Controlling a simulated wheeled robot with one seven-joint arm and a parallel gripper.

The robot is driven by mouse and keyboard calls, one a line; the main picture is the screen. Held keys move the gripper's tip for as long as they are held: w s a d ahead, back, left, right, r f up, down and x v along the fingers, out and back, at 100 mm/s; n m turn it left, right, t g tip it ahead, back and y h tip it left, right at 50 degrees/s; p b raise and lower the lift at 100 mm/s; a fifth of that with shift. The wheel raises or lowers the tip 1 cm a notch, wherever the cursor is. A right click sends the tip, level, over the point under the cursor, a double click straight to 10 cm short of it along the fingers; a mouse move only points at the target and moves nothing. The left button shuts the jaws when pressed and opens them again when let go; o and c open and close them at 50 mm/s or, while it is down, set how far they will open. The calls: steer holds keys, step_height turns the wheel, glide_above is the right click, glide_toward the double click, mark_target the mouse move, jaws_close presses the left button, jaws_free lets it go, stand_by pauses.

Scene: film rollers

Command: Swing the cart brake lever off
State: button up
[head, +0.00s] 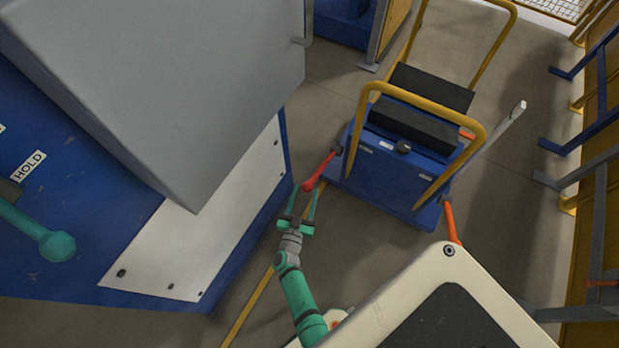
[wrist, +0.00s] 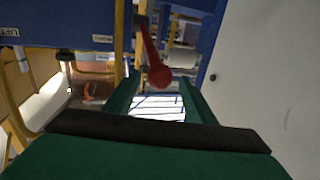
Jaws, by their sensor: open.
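The blue cart (head: 395,170) with yellow handle frames stands at the upper middle of the head view. A red brake lever (head: 322,171) sticks out from its left side and slants down toward my gripper (head: 303,196). My gripper is open, with its two green fingers pointing at the lever's round end. In the wrist view the red lever (wrist: 152,52) hangs down from the top, and its ball end shows between the fingers (wrist: 160,88). I cannot tell whether either finger touches it.
A blue machine with a grey box (head: 170,90) and a white panel (head: 205,235) stands close on the left. It carries a teal handle (head: 57,246) beside a HOLD label. An orange lever (head: 450,222) is at the cart's right side. Blue and yellow racks line the right edge.

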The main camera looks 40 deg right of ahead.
mark_target(308, 182)
steer(key=x, duration=0.7)
steer(key=shift+w+d, duration=0.1)
jaws_close()
